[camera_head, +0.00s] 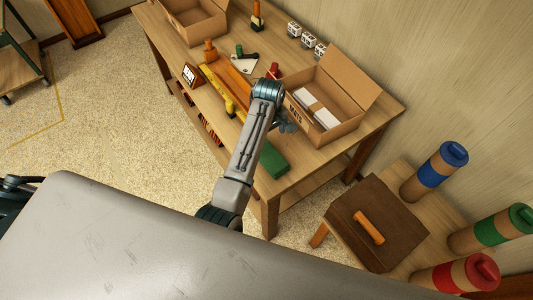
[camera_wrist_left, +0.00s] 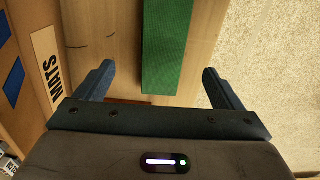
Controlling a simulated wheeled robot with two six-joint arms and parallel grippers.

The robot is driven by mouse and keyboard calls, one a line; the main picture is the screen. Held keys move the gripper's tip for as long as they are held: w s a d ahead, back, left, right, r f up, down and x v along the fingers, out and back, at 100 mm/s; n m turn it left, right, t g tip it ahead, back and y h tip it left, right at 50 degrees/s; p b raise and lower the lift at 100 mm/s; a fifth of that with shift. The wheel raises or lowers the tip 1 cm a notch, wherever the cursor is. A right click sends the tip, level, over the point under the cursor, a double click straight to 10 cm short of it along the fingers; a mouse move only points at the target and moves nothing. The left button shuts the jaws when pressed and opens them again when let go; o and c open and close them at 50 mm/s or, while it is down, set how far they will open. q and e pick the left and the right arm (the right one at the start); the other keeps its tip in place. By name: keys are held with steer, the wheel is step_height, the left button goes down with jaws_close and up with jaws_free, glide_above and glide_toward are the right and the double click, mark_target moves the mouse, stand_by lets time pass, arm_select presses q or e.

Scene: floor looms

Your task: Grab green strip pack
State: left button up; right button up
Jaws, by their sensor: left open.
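The green strip pack (camera_head: 273,160) lies on the workbench near its front edge, partly hidden behind my left arm in the head view. In the left wrist view the green pack (camera_wrist_left: 167,45) runs lengthwise from the top edge down between the fingers. My left gripper (camera_head: 287,126) is over the bench beside the cardboard box. Its fingers in the left wrist view (camera_wrist_left: 158,75) are spread wide, one on each side of the pack, with nothing held. I cannot tell how far above the pack they are. My right gripper is not in view.
A labelled open cardboard box (camera_head: 345,128) with white items stands right of the gripper. A yellow tool (camera_head: 216,88) and wooden pieces lie left.

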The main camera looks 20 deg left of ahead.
arm_select(q)
steer(key=p, duration=0.1)
glide_above(266, 152)
steer(key=f, duration=0.5)
steer(key=shift+w+d, duration=0.15)
steer(key=shift+d, duration=0.1)
steer(key=shift+f+p, duration=0.35)
steer(key=shift+f, duration=0.05)
steer(key=f+p, duration=0.1)
steer(key=f, duration=0.2)
steer(key=shift+a+f, duration=0.2)
steer(key=shift+f, duration=0.55)
steer(key=c, duration=1.1)
steer(key=shift+r, duration=0.1)
steer(key=shift+c, duration=0.2)
